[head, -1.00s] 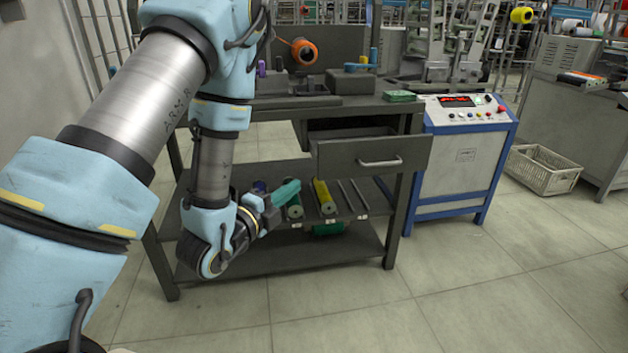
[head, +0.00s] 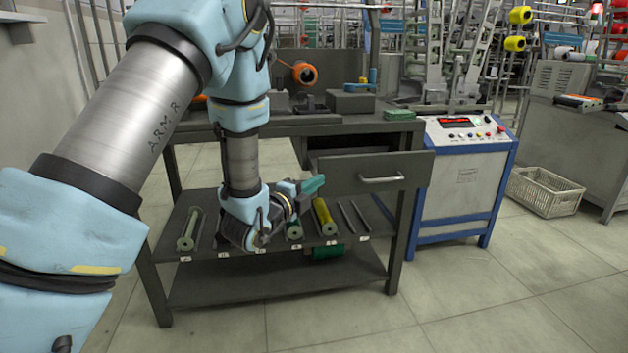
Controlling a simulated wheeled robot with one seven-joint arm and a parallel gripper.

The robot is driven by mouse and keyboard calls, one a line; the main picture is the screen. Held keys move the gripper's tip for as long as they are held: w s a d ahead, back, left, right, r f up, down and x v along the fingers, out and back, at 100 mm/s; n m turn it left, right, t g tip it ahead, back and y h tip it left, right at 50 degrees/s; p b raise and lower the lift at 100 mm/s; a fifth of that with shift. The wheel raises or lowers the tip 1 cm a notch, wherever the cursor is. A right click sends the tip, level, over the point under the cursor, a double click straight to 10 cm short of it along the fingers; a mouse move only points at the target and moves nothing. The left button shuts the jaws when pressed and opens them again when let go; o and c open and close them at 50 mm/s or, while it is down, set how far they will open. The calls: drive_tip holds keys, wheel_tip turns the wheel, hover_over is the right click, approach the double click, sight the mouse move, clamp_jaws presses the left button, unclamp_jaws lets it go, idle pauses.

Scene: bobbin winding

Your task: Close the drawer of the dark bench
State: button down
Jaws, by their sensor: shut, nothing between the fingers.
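The dark bench (head: 330,125) stands in front of me. Its drawer (head: 345,175) is pulled out toward me, with a pale bar handle (head: 381,179) on its front. My gripper (head: 314,185), with teal fingers, is shut and empty. In the picture it is at the lower left edge of the drawer front, left of the handle. I cannot tell whether it touches the drawer. My arm hides part of the bench's left side.
The bench's shelf holds a yellow bobbin (head: 323,216), a pale green bobbin (head: 188,232) and thin rods. A blue-framed control box (head: 463,185) stands close on the right. A white crate (head: 544,192) sits on the floor further right. The floor in front is clear.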

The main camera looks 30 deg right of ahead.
drive_tip(key=shift+w+d, duration=0.2)
drive_tip(key=shift+w, duration=0.3)
drive_tip(key=shift+w+d, duration=0.2)
drive_tip(key=shift+w, duration=0.25)
